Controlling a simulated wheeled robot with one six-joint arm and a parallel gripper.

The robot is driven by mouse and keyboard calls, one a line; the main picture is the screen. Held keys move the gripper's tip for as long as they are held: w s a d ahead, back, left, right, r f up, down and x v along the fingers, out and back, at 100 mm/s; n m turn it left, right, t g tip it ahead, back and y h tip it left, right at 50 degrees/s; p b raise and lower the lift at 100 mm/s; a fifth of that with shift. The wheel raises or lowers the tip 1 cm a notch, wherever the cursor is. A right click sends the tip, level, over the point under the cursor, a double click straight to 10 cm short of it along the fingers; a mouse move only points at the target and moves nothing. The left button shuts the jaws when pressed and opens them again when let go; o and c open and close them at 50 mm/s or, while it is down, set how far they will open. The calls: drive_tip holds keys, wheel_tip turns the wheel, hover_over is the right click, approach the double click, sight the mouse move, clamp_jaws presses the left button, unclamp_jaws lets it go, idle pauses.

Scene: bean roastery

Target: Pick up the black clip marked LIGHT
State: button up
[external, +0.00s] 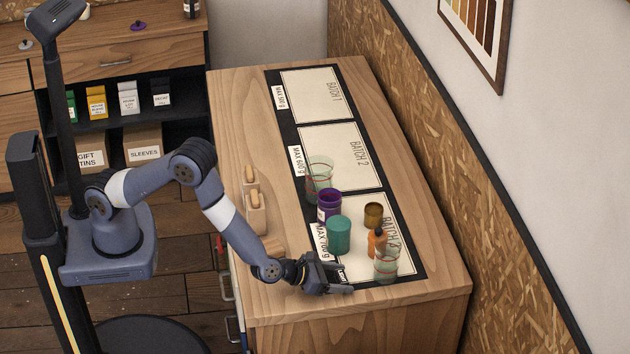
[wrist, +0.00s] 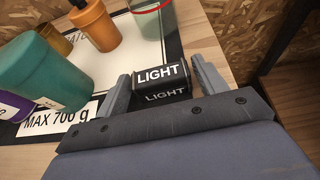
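The black clip marked LIGHT (wrist: 161,80) lies at the near edge of the black mat in the wrist view, its white lettering facing up. My gripper (wrist: 160,90) has its two grey fingers spread on either side of the clip, with the left finger close to it and a gap at the right finger. In the external view my gripper (external: 337,279) is low at the near end of the wooden counter, beside the Batch 3 square. The clip is mostly hidden there by my gripper.
A teal canister (external: 338,236), a purple tin (external: 328,206), an orange bottle (external: 377,243), a brown jar (external: 373,215) and a clear glass (external: 387,264) stand close by on the Batch 3 area. Another glass (external: 319,178) stands farther back. The Batch 1 square (external: 303,97) is bare.

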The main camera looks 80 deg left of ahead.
drive_tip(key=c, duration=0.7)
